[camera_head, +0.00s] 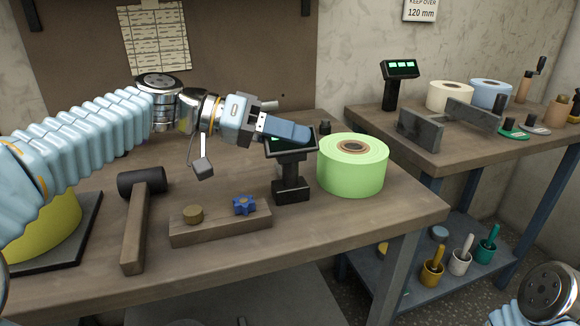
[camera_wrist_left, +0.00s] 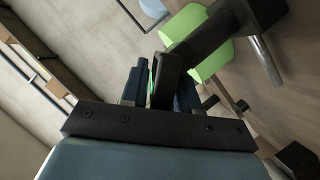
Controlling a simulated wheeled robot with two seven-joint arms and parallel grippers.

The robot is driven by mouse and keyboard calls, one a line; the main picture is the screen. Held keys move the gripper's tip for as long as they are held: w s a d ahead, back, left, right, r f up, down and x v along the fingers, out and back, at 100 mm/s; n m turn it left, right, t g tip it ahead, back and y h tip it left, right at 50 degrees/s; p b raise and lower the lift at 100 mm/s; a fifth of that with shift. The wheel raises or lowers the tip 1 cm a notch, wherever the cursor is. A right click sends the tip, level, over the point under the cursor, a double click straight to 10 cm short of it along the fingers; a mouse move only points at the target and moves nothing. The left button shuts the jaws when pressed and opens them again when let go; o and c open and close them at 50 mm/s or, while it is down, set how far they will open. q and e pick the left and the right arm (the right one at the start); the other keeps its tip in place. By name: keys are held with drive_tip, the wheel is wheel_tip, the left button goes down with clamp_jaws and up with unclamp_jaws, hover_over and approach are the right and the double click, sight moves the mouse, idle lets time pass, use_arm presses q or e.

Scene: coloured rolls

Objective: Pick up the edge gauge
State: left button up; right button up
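The edge gauge, which I take to be the black device on a stand (camera_head: 291,187), stands upright on the near bench, left of the green roll. Its head has a green display, partly covered by my left gripper (camera_head: 290,132). In the left wrist view the gauge's dark head (camera_wrist_left: 169,76) lies between the two blue fingers of my left gripper (camera_wrist_left: 160,85). A narrow gap with a green glow shows beside the left finger, so the fingers look open around the head. Contact on the other side is unclear. My right gripper is out of view.
The green roll (camera_head: 353,165) stands close right of the gauge. A wooden block (camera_head: 220,226) with a blue star knob (camera_head: 244,204) and a mallet (camera_head: 137,230) lie in front and left. A second display device (camera_head: 397,84) stands on the right bench.

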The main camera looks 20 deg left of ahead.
use_arm(q)
clamp_jaws()
idle(0.4)
